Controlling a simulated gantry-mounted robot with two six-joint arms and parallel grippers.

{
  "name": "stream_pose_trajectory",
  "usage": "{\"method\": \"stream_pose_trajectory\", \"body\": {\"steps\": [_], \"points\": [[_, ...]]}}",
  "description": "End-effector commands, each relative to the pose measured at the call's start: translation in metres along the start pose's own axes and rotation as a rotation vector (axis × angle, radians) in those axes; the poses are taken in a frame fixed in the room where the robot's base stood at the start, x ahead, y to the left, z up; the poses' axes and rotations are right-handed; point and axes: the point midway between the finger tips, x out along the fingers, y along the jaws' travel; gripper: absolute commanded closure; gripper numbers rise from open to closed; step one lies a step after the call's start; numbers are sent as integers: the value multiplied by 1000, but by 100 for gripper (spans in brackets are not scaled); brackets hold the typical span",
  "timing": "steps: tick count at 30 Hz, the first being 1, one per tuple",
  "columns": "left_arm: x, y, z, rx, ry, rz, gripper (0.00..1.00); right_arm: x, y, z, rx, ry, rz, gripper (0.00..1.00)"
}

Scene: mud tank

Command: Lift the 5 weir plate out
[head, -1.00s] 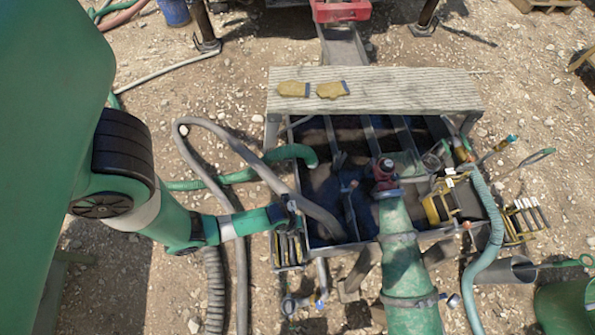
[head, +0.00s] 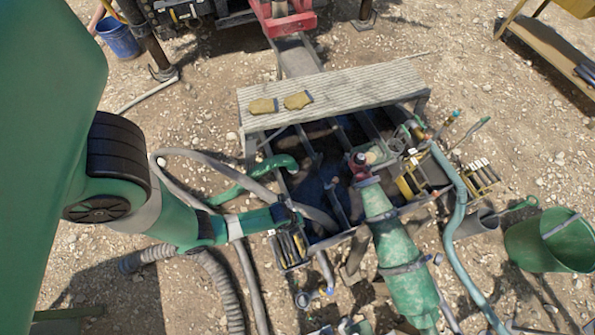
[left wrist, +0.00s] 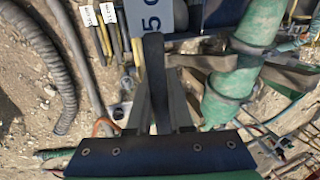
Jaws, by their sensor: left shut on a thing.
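In the head view my left gripper (head: 290,212) is over the near left corner of the mud tank (head: 345,235), and I cannot make out the plate there. My right gripper is not in view.
A thick green pipe (head: 395,240) with a red fitting (head: 360,163) crosses the tank's near edge. A plank walkway (head: 340,92) with gloves spans the far side. Grey hoses lie left.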

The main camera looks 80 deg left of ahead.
Motion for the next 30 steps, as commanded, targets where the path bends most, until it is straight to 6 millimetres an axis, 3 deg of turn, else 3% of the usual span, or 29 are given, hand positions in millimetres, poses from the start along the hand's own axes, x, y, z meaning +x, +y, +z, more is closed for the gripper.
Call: {"method": "stream_pose_trajectory", "body": {"steps": [18, 30], "points": [[-81, -22, 0, 0, 0, 0, 100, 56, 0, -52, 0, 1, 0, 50], [-86, -23, 0, 0, 0, 0, 100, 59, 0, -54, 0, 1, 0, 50]]}}
